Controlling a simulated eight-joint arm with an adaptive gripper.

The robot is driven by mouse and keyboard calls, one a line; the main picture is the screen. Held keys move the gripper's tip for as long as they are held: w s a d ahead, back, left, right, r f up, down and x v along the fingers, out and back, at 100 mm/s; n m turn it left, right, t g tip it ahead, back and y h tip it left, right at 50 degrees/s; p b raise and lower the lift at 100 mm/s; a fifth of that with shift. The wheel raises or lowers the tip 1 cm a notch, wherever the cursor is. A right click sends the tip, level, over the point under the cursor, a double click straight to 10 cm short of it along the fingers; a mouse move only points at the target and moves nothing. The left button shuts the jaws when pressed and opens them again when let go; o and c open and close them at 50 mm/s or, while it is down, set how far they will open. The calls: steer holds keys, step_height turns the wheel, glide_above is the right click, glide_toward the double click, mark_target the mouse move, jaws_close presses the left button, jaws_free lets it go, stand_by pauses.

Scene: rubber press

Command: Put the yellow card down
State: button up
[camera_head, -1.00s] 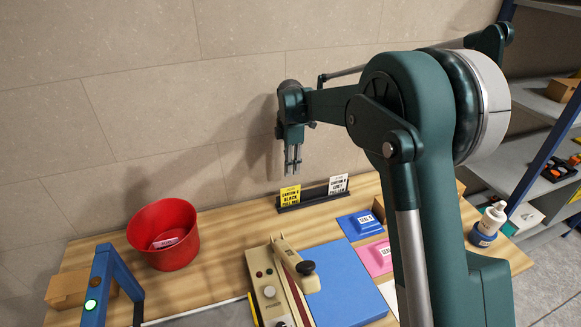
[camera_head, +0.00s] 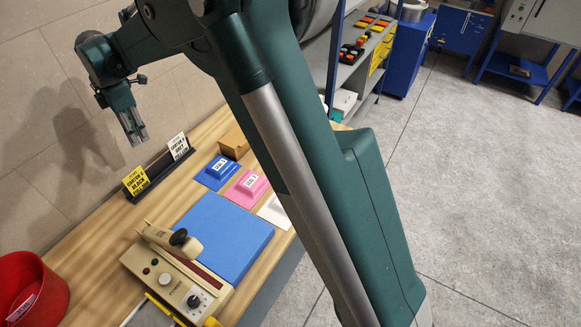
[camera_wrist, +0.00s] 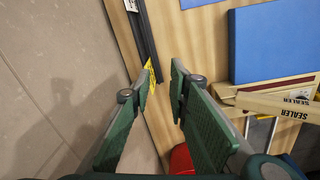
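The yellow card (camera_head: 135,181) with black print stands upright at the left end of a long black holder (camera_head: 159,175) at the back of the table. My gripper (camera_head: 136,142) points down above the card, its fingertips apart from it. In the wrist view my gripper (camera_wrist: 162,68) has its two green fingers spread, with bare table showing between them. There the yellow card (camera_wrist: 151,69) shows edge-on beyond the left fingertip, partly hidden by it. Nothing is held.
A white card (camera_head: 178,146) stands at the holder's other end. Blue (camera_head: 216,172) and pink (camera_head: 247,187) packs lie to the right. A sealer (camera_head: 170,275) with a blue board (camera_head: 222,233) fills the front. A red bucket (camera_head: 32,290) stands left. The wall is close behind.

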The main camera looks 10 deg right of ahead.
steer(key=s+d+r+m+t, duration=0.1)
steer(key=s+d+r+m, duration=0.35)
steer(key=d, duration=0.65)
steer(key=s+d+r+m+t, duration=0.1)
steer(key=s+d+r+m, duration=0.3)
steer(key=d, duration=0.6)
steer(key=s+d+r+m+t, duration=0.1)
steer(key=s+d+r+m, duration=0.3)
steer(key=d, duration=0.7)
steer(key=s+d+f+m+t, duration=0.1)
steer(key=s+d+f+m, duration=0.1)
steer(key=s+d+m, duration=0.4)
steer(key=s+d+f+m+t, duration=0.2)
steer(key=s+d+m, duration=0.3)
steer(key=s+d, duration=1)
steer(key=shift+s+d+f+m+t, duration=0.35)
steer(key=shift+s+f, duration=0.45)
steer(key=shift+s, duration=0.3)
step_height(320, 180, down, 10)
steer(key=b, duration=0.9)
steer(key=shift+r+b, duration=0.15)
steer(key=shift+b, duration=0.25)
